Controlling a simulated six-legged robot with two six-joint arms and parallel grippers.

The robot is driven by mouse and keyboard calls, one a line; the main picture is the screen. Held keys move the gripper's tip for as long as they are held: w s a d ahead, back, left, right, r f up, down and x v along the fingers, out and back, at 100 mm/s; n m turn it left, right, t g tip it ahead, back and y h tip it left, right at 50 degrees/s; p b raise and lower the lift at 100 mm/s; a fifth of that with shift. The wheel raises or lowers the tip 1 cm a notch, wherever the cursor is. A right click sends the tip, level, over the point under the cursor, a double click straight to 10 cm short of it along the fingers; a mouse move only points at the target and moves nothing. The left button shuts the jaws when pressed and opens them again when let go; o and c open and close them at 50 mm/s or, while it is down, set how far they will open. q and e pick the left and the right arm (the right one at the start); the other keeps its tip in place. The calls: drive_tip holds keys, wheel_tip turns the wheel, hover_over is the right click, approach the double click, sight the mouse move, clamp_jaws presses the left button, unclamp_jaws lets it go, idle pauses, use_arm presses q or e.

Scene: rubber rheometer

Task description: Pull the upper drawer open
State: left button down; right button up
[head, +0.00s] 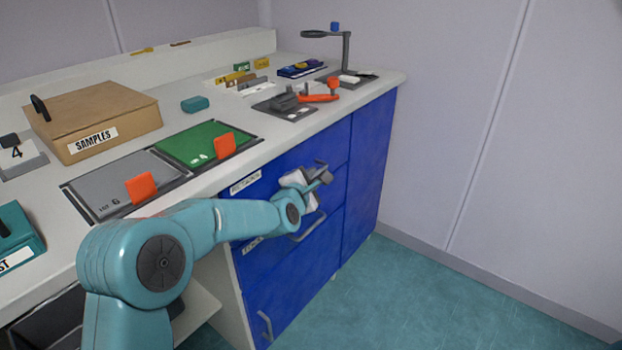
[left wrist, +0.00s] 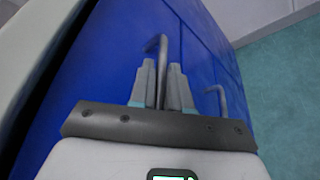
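The blue upper drawer (head: 275,180) is in the cabinet under the counter, with a white label at its left end. Its front looks flush with the cabinet. My left gripper (head: 322,181) is at this drawer's front and hides part of its handle. In the left wrist view the grey bar handle (left wrist: 161,62) runs between the two fingertips of my left gripper (left wrist: 161,85). The fingers are close in on both sides of the bar and appear shut on it. My right gripper is not in view.
A lower drawer with a grey handle (head: 309,227) is just below; that handle also shows in the left wrist view (left wrist: 221,102). Another handle (head: 265,325) is near the floor. The counter above carries a samples box (head: 105,110) and a green tray (head: 190,146). Floor to the right is clear.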

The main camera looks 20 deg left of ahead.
use_arm(q)
drive_tip(key=shift+d, duration=0.1)
drive_tip(key=s+d, duration=0.3)
drive_tip(key=d, duration=0.6)
drive_tip(key=s+d, duration=0.4)
drive_tip(key=d, duration=0.6)
drive_tip(key=s+d, duration=0.3)
drive_tip(key=d, duration=0.7)
drive_tip(key=shift+s+d+b, duration=0.25)
drive_tip(key=shift+s+b, duration=0.05)
drive_tip(key=shift+s, duration=0.1)
drive_tip(key=c, duration=1.2)
unclamp_jaws()
drive_tip(key=shift+o, duration=0.2)
